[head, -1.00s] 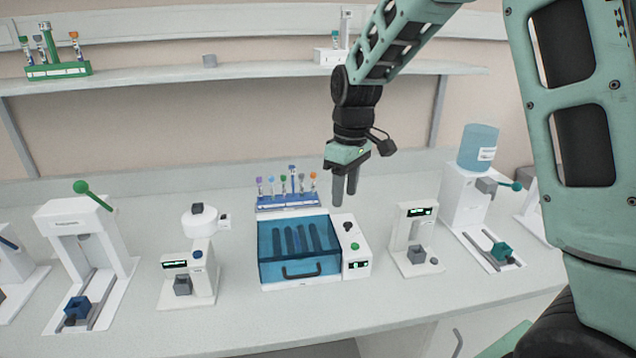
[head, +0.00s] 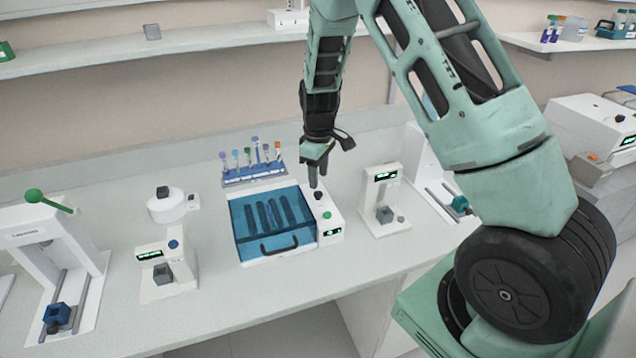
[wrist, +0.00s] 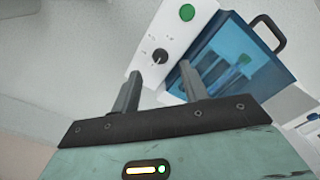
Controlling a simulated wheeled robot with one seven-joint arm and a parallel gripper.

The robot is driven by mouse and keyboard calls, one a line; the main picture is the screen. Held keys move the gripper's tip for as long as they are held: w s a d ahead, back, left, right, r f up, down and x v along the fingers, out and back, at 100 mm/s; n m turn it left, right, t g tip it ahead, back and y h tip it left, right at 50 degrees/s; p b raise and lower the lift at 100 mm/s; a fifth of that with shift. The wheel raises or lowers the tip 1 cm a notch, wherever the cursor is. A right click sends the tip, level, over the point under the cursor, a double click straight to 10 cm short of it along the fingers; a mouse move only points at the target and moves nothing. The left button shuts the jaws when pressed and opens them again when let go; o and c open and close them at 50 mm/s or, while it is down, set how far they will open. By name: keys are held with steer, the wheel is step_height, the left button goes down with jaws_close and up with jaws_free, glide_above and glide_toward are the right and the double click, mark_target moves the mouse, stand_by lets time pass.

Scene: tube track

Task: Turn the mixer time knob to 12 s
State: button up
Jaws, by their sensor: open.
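The mixer (head: 272,258) is a white box with a clear blue lid over several tubes. Its control panel (head: 330,222) on the right side carries a dark knob, a green button (head: 327,213) and a small green display (head: 330,233). In the wrist view the black knob (wrist: 160,56) has a pale pointer line and small marks around it, too small to read. My gripper (head: 316,180) points down above the panel, and its fingertips are close to the knob. In the wrist view my gripper (wrist: 157,75) is open, with the knob just beyond the fingertips and nothing between the fingers.
A tube rack (head: 254,175) stands behind the mixer. A white device with a grey block (head: 384,213) stands to the right, and another with a display (head: 165,265) to the left. A round white device (head: 172,206) is behind that one. The bench front is clear.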

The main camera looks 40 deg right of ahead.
mark_target(318, 193)
steer(key=shift+f+p, duration=0.5)
steer(key=shift+f, duration=2.05)
jaws_close()
